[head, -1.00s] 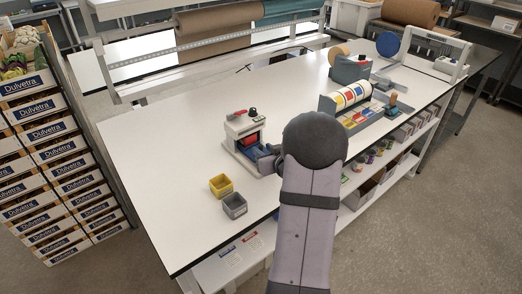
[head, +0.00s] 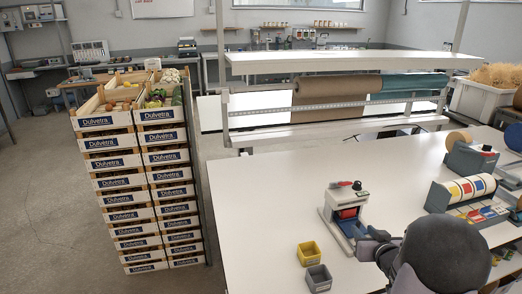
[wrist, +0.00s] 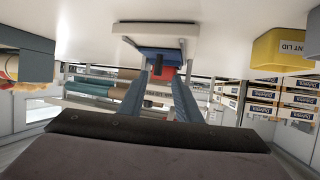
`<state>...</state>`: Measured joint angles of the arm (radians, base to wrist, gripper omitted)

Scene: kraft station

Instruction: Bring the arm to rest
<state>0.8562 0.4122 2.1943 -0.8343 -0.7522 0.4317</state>
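My arm (head: 440,258) reaches in from the lower right in the head view, its rounded dark grey joint hiding part of my gripper. My gripper (wrist: 158,88) shows two blue-grey fingers spread apart with a clear gap in the wrist view; it is open and nothing is held between them. In the head view my gripper (head: 372,240) is low over the white table (head: 275,215), just in front of a small grey-white device (head: 343,205) with red and blue parts. The device (wrist: 155,30) appears inverted ahead of the fingers in the wrist view. I cannot tell whether they touch.
A yellow bin (head: 310,253) and a grey bin (head: 318,279) stand left of my gripper. A roller unit with coloured panels (head: 463,190) stands to the right. A tall stack of crates (head: 120,190) stands left of the table. The table's left part is clear.

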